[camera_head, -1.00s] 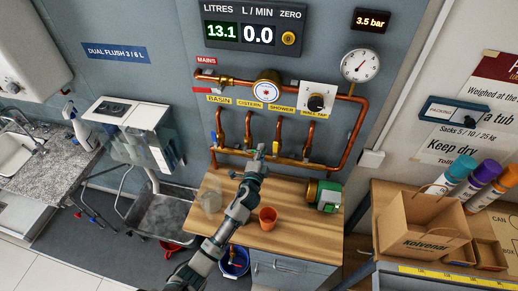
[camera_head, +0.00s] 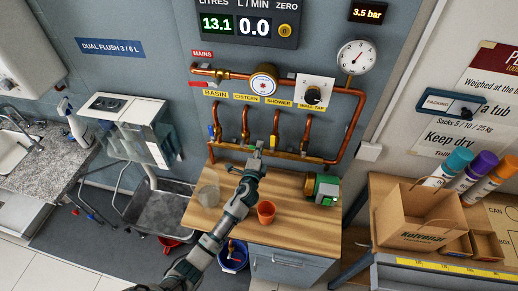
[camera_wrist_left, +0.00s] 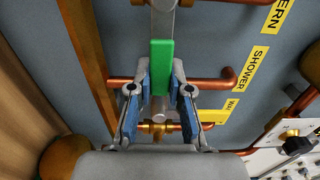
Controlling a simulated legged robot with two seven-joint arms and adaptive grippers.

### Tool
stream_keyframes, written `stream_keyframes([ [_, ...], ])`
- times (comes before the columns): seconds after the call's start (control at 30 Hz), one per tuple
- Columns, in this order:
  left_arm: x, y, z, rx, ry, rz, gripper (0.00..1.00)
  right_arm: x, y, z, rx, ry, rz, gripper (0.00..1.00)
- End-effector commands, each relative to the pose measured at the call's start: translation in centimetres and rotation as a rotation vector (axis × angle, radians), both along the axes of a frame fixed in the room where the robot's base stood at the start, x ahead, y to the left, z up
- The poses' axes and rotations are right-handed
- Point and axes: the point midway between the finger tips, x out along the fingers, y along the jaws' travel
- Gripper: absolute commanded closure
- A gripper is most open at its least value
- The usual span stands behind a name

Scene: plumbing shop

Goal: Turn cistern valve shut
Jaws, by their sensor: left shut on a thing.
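The copper pipe rig (camera_head: 350,122) is on the grey wall, with yellow labels naming its branches. The cistern label (camera_head: 246,97) is above the second branch. My left gripper (camera_head: 254,150) reaches up to the lower end of that branch and hides most of the valve there. In the left wrist view, a green lever (camera_wrist_left: 161,62) runs between the two blue-padded fingers of my left gripper (camera_wrist_left: 161,92), which are shut on its end. The shower label (camera_wrist_left: 244,67) is to the right of it. My right gripper is out of view.
The display (camera_head: 245,22) reads 13.1 litres and 0.0 L/min.

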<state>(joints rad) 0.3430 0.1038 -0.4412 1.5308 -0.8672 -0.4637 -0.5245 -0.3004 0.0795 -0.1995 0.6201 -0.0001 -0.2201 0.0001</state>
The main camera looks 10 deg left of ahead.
Motion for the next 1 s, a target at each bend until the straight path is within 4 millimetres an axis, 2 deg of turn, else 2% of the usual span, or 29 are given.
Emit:
stream_keyframes([
  [0.07, -0.2, -0.1, -0.8, 0.006, 0.013, -0.002, 1.00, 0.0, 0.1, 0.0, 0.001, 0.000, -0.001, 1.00],
  [0.1, -0.2, -0.1, -0.8, 0.006, 0.013, -0.002, 0.74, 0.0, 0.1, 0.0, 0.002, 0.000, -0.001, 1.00],
  [0.17, -0.2, -0.1, -0.8, 0.006, 0.013, -0.002, 0.59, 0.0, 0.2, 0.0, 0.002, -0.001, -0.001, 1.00],
  [0.2, -0.2, -0.1, -0.8, 0.005, 0.012, -0.002, 0.55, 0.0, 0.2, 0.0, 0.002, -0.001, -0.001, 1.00],
  [0.57, -0.7, 0.0, -0.4, 0.003, 0.006, 0.000, 0.55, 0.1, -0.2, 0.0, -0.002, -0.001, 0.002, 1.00],
  [0.67, -2.2, 0.0, -0.4, 0.003, 0.006, -0.002, 0.55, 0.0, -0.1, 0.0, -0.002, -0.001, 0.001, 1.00],
  [1.0, -9.5, 0.2, -0.6, 0.003, 0.009, -0.002, 0.55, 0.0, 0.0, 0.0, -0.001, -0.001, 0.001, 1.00],
])
